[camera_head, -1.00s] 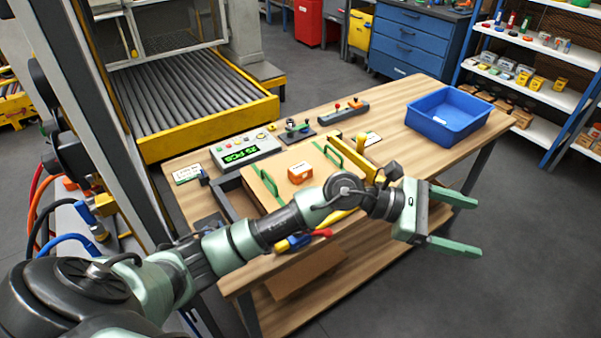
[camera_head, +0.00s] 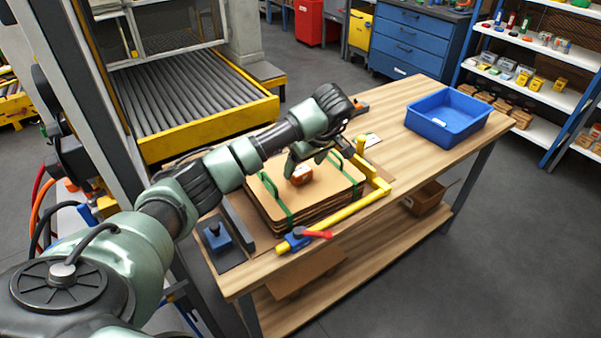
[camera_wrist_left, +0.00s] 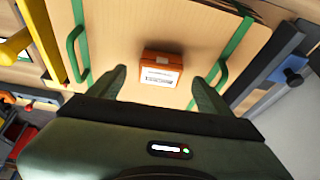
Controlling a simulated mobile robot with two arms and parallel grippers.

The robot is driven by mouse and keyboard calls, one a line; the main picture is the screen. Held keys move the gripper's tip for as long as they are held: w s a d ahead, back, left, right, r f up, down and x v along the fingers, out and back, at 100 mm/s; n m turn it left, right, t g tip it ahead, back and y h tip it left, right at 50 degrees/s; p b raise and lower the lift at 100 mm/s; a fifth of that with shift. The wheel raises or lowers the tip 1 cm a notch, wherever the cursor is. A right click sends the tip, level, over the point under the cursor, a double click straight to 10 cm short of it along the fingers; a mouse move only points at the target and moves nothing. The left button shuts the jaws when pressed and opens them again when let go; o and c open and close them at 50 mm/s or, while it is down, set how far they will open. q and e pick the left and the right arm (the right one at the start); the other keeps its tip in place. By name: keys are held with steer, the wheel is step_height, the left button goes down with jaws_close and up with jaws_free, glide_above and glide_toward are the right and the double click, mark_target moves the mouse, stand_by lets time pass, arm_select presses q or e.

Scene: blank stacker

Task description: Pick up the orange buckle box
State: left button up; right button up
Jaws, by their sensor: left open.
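The orange buckle box (camera_head: 302,176) lies on top of a stack of tan cardboard blanks (camera_head: 328,188) bound with green straps. In the left wrist view the box (camera_wrist_left: 161,67) shows a white label and lies just ahead of the fingertips, centred between them. My left gripper (camera_head: 303,160) is over the stack, pointing down at the box. Its two fingers (camera_wrist_left: 158,80) are spread apart with nothing between them, open and empty. The arm partly covers the gripper in the head view. My right gripper is not in view.
A yellow rail (camera_head: 352,209) and a red-handled clamp (camera_head: 302,237) border the stack. A blue bin (camera_head: 447,120) stands at the table's far right. The wooden tabletop (camera_head: 385,135) between them is mostly clear. A roller conveyor (camera_head: 185,103) is behind.

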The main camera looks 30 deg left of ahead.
mark_target(300, 170)
arm_select(q)
steer(key=shift+p+x, duration=0.4)
steer(key=shift+x, duration=1.5)
steer(key=shift+w+a+r, duration=0.1)
steer(key=shift+a, duration=0.05)
steer(key=c, duration=1.4)
steer(key=shift+c, duration=1)
steer(key=shift+r, duration=0.1)
